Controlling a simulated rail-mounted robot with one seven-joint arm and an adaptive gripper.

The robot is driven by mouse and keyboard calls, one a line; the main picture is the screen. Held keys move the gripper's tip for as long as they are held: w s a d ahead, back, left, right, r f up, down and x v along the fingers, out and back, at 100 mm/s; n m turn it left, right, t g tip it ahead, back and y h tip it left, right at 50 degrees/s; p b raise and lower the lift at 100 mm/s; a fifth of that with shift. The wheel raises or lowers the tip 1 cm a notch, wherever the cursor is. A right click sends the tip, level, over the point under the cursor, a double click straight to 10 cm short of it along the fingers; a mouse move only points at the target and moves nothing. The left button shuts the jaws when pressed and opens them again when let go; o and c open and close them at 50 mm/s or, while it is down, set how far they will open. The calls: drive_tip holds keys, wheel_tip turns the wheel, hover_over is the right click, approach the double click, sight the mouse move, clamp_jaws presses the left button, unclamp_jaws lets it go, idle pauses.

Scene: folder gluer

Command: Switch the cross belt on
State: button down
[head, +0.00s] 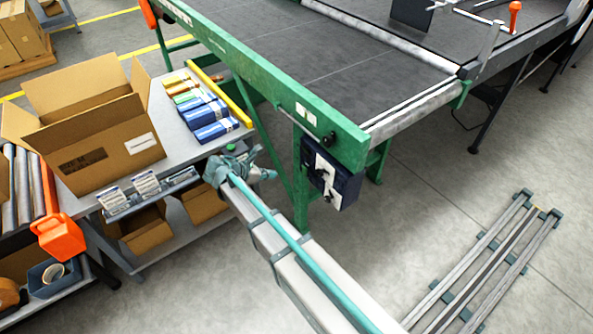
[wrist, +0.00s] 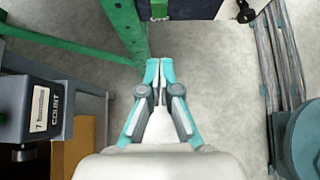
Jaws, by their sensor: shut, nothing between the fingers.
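The cross belt (head: 330,60) is a dark flat conveyor in a green frame. A dark blue control box (head: 347,187) with a pale front plate and small dark controls hangs under its near corner, by a green leg. My gripper (head: 268,175) is left of the box, apart from it, beside the table edge; my arm partly hides it. In the wrist view my gripper (wrist: 160,68) has its teal fingertips together, with nothing between them. A dark box part (wrist: 192,8) and a black knob (wrist: 245,11) show at the top edge, beyond the fingertips. The switch position cannot be told.
A grey table (head: 185,150) at left holds an open carton (head: 100,130) and coloured packs (head: 205,110). A counter box (wrist: 42,112) marked COUNT is left of my gripper. The green leg (wrist: 128,28) stands just beyond it. Metal rails (head: 480,265) lie on the floor at right.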

approach(303, 170)
drive_tip(key=x, duration=0.5)
drive_tip(key=shift+s+f+p, duration=0.1)
drive_tip(key=shift+f+p, duration=0.25)
drive_tip(key=shift+f, duration=0.1)
drive_tip(key=shift+w+d, duration=0.3)
drive_tip(key=shift+d, duration=0.15)
drive_tip(key=shift+r, duration=0.1)
